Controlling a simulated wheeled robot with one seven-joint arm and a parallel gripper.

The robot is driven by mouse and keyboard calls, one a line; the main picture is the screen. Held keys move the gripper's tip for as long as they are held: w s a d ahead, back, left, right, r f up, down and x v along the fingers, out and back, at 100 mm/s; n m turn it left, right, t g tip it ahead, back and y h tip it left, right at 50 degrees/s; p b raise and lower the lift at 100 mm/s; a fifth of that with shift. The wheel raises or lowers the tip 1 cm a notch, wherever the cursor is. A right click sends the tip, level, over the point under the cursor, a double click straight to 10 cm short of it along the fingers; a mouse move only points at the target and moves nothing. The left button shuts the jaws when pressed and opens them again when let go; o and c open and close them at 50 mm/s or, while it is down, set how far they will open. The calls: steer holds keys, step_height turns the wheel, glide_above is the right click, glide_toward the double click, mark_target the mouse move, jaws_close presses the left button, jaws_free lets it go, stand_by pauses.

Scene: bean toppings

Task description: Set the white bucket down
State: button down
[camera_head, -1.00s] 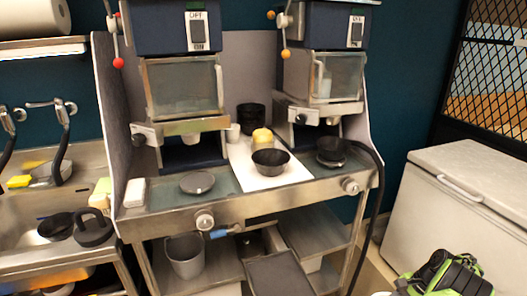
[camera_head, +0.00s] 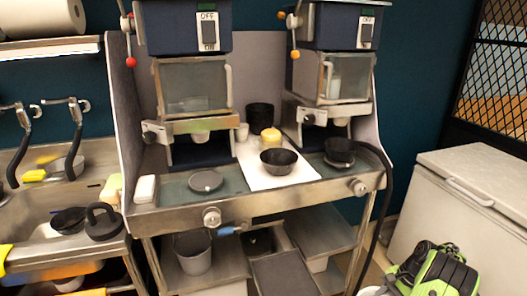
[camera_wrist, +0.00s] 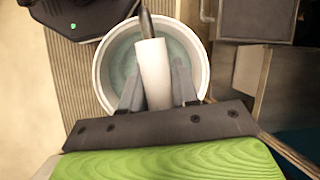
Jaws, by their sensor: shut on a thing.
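The white bucket (camera_wrist: 202,88) is below my gripper in the wrist view, seen from above with its round open mouth and pale blue-grey inside. My gripper (camera_wrist: 155,80) is shut on its handle, a white cylindrical grip (camera_wrist: 153,72) with a dark rod at the far end. The grip lies between the two grey fingers and crosses over the bucket mouth. The bucket's underside is hidden. In the head view my green gripper body (camera_head: 440,272) is at the lower right, with a sliver of white at the bottom edge beside it.
A steel counter (camera_head: 290,200) holds black bowls, a yellow item and two machines. Under it, a shelf carries a grey bucket (camera_head: 192,252). A sink (camera_head: 35,205) is at left and a white chest (camera_head: 475,200) at right. Bare pale floor shows in the wrist view.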

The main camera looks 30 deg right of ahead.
steer(key=w+a+r+n+g+p, duration=0.3)
steer(key=w+a+n, duration=0.5)
steer(key=w+a, duration=0.85)
steer(key=w+a+r+n+g+h, duration=0.1)
steer(key=w+a+n, duration=0.15)
steer(key=a, duration=0.55)
steer(key=w+a+r+n+g, duration=0.15)
steer(key=a+n, duration=0.25)
steer(key=a, duration=0.5)
steer(key=w+a+r+n+g+h, duration=0.1)
steer(key=w+a+r+n, duration=0.15)
steer(key=a, duration=0.55)
steer(key=s+f, duration=0.4)
steer(key=f, duration=0.1)
steer(key=shift+s+a+f+n, duration=0.15)
steer(key=shift+s+a+n, duration=0.05)
steer(key=shift+n, duration=0.2)
